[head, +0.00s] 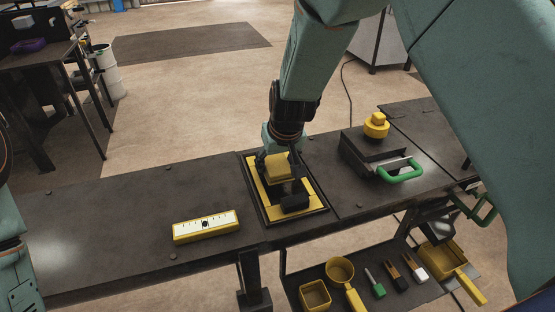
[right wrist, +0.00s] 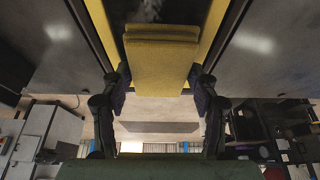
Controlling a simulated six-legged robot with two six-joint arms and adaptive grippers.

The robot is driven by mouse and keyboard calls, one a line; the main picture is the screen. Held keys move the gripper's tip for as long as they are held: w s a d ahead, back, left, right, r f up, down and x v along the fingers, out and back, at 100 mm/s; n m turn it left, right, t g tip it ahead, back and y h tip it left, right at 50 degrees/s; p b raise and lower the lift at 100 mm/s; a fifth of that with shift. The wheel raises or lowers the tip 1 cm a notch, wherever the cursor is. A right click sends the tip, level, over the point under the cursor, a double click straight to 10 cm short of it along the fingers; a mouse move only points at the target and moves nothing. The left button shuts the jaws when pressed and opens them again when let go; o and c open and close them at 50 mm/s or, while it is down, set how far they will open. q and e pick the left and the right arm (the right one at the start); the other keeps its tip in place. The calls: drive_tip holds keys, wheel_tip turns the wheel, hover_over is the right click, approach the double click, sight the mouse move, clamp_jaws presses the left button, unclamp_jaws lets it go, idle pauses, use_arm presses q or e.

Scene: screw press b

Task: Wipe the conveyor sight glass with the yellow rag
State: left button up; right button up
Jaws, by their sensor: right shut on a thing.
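The conveyor sight glass (head: 311,190) is a panel set in the dark bench, with a yellow border inside a black frame. A black block-like shape (head: 296,203) shows on its near part. The yellow rag (head: 279,167) looks like a thick folded pad over the far part of the panel; I cannot tell whether it touches the glass. My right gripper (head: 278,163) is shut on the rag from above. In the right wrist view the rag (right wrist: 160,65) sits between the two fingers (right wrist: 160,92). Most of the glass is hidden. My left gripper is out of view.
A yellow level-like bar (head: 207,226) lies left of the panel. A dark device with a yellow knob (head: 376,125) and green handle (head: 401,172) stands at right. A lower shelf (head: 330,285) holds yellow scoops and small tools. The bench's left part is mostly clear.

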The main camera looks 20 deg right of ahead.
sight(284, 175)
drive_tip(key=shift+d, duration=0.2)
drive_tip(key=shift+a+f, duration=0.15)
drive_tip(key=shift+f, duration=0.15)
drive_tip(key=shift+f+b, duration=0.3)
drive_tip(key=shift+b, duration=0.1)
drive_tip(key=s+b, duration=0.2)
drive_tip(key=shift+f+b, duration=0.2)
drive_tip(key=shift+b, duration=0.1)
drive_tip(key=s+b, duration=0.2)
drive_tip(key=shift+b, duration=0.3)
drive_tip(key=shift+d, duration=0.2)
